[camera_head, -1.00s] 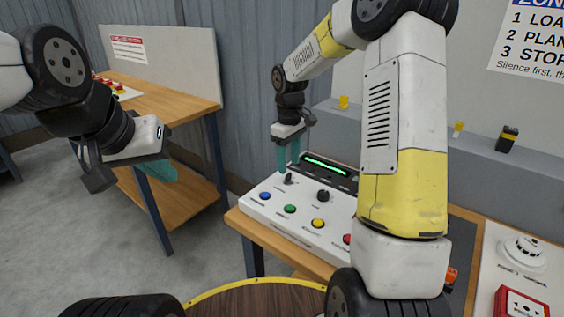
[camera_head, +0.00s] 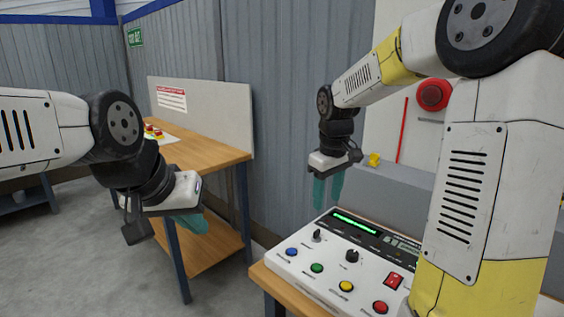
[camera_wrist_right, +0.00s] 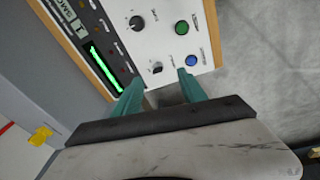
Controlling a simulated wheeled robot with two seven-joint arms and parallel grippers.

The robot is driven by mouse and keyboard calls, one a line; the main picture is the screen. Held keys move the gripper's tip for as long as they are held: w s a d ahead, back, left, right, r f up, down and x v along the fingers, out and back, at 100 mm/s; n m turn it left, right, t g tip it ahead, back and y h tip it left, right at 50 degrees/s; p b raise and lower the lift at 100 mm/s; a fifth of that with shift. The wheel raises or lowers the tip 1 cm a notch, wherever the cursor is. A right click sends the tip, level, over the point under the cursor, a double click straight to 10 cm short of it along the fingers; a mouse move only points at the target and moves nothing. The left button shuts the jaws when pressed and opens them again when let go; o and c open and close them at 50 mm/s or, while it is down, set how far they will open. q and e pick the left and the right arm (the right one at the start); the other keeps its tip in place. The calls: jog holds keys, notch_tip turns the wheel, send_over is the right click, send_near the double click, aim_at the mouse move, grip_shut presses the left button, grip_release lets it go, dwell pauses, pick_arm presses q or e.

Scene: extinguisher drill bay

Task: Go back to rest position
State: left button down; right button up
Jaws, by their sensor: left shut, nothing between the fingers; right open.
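My left gripper (camera_head: 194,224) is at the left in the head view, in the air in front of a wooden workbench. Its teal fingers are together and hold nothing. My right gripper (camera_head: 326,203) hangs with its teal fingers pointing down and apart, empty, above the back left of a white control panel (camera_head: 329,269). In the right wrist view, its fingers (camera_wrist_right: 163,92) are spread over the panel's knob end, with nothing between them. I cannot tell the exact gap between fingertips and panel, but they look clear of it.
The panel carries blue, green, yellow and red buttons, knobs and a lit green display (camera_head: 356,224). A wooden workbench (camera_head: 205,153) with a backboard stands behind my left arm. Open floor lies at lower left.

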jog(key=s+r+m+t+y, duration=0.1)
jog(key=s+r+m+t, duration=0.1)
jog(key=s, duration=0.8)
jog(key=s+d+r+m+t+y, duration=0.1)
jog(key=s+r+m, duration=0.3)
jog(key=s, duration=0.6)
jog(key=shift+d+m+t, duration=0.15)
jog(key=shift+m+t, duration=0.15)
jog(key=shift+t, duration=0.6)
